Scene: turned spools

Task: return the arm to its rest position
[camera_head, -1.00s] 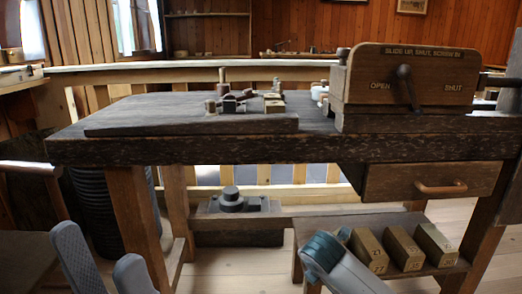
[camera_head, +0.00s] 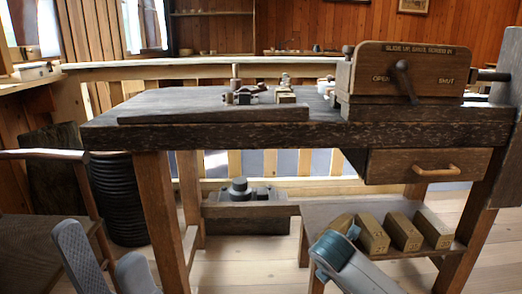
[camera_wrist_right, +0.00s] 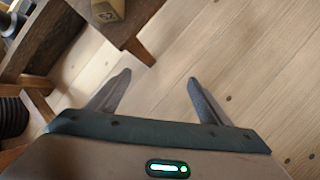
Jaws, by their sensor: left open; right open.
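My left gripper (camera_head: 100,243) shows at the lower left of the head view as two grey fingers spread apart, open and empty, in front of the bench. My right arm (camera_head: 352,268), grey with a teal band, reaches in from the bottom edge in front of the low shelf. In the right wrist view my right gripper (camera_wrist_right: 158,80) is open, with nothing between its fingers, over the plank floor.
A chair (camera_head: 40,154) stands at the left. The floor (camera_wrist_right: 240,60) below the right gripper is clear.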

